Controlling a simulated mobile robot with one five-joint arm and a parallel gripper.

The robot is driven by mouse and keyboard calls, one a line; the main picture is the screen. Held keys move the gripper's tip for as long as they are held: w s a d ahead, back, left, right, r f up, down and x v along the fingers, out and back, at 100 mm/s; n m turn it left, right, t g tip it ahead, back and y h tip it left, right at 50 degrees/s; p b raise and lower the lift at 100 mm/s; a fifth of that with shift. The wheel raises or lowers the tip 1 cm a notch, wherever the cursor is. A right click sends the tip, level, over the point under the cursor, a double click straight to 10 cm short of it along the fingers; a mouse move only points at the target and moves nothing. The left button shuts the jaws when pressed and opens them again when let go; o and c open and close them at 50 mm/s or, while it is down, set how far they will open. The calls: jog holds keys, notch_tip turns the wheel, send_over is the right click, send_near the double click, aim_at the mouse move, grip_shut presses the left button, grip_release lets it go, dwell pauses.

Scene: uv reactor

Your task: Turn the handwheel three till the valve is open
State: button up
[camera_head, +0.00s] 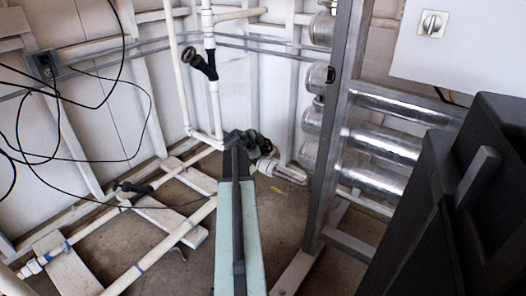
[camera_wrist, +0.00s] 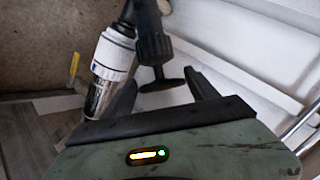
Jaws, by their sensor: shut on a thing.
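In the head view my gripper (camera_head: 248,143) is at the far end of my arm, low by the pipes at the back. In the wrist view my gripper (camera_wrist: 161,78) has one finger on each side of a black handwheel (camera_wrist: 161,86) and is shut on it. The handwheel sits on the black valve body (camera_wrist: 152,42), which joins a white pipe fitting (camera_wrist: 114,52). I cannot read a number on the wheel or tell how far the valve is open. In the head view my gripper largely hides this valve.
Another black valve (camera_head: 200,64) is on the upright white pipe, and one more (camera_head: 132,187) is on the floor pipes. Shiny cylinders (camera_head: 385,142) and a grey metal post (camera_head: 335,125) stand to the right. Black cables (camera_head: 75,100) hang at left.

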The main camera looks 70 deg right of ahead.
jog(key=shift+a+f+n+t+h+b, duration=0.3)
jog(key=shift+n+t+h+b, duration=0.4)
jog(key=shift+b, duration=0.35)
jog(key=shift+s, duration=0.1)
jog(key=o, duration=1.3)
jog(key=shift+d+r, duration=0.1)
jog(key=p+v, duration=0.3)
jog(key=v, duration=0.4)
jog(key=shift+a+r+p, duration=0.15)
jog(key=shift+a+p, duration=0.15)
jog(key=shift+a, duration=0.1)
